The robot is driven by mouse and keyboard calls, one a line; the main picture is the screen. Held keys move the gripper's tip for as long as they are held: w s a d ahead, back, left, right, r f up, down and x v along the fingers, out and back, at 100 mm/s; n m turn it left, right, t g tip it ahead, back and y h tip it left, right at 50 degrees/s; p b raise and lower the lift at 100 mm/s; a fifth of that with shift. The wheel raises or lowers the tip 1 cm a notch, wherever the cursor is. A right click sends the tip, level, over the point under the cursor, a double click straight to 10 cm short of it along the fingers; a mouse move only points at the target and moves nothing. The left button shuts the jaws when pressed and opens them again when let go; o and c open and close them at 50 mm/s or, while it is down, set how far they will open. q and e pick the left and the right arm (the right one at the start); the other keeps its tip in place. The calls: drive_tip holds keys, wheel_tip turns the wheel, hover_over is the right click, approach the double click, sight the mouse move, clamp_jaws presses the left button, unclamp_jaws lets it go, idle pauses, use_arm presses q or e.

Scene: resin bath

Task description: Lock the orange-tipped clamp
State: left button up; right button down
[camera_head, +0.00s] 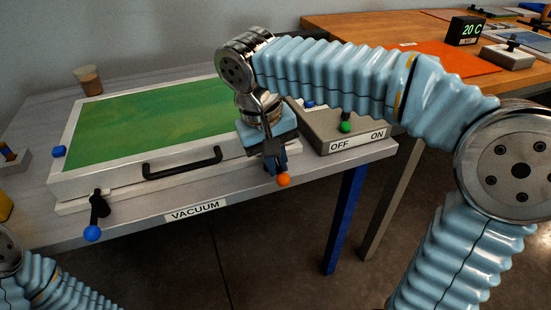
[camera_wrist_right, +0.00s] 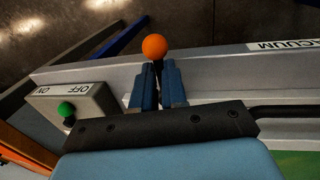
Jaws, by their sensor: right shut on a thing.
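The orange-tipped clamp shows as an orange ball (camera_head: 283,180) at the front right corner of the framed bath (camera_head: 120,178). In the right wrist view the orange ball (camera_wrist_right: 154,47) sticks out past the table edge, just beyond my fingertips. My right gripper (camera_head: 275,163) reaches down over this corner and is shut on the clamp's lever. Its two blue fingers (camera_wrist_right: 158,78) stand on either side of the dark lever. The clamp's base is hidden by my gripper. Only part of my left arm shows at the lower left; its gripper is out of view.
A blue-tipped clamp (camera_head: 92,232) hangs at the bath's front left. A black handle (camera_head: 183,164) lies between the clamps. A switch box (camera_head: 340,134) with a green-tipped lever stands right of my gripper. A cup (camera_head: 89,80) stands behind the bath. A wooden table is at the back right.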

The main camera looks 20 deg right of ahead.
drive_tip(key=shift+s+f, duration=0.15)
drive_tip(key=shift+s, duration=0.05)
drive_tip(key=c, duration=1.2)
unclamp_jaws()
drive_tip(key=shift+s, duration=0.1)
drive_tip(key=shift+o, duration=0.2)
drive_tip(key=shift+a+r, duration=0.1)
drive_tip(key=shift+r, duration=0.1)
drive_tip(key=shift+r, duration=0.4)
wheel_tip(320, 180, up, 12)
drive_tip(key=a, duration=0.2)
drive_tip(key=shift+a+r, duration=0.25)
drive_tip(key=shift+a, duration=0.05)
drive_tip(key=shift+w, duration=0.2)
drive_tip(key=shift+s, duration=0.1)
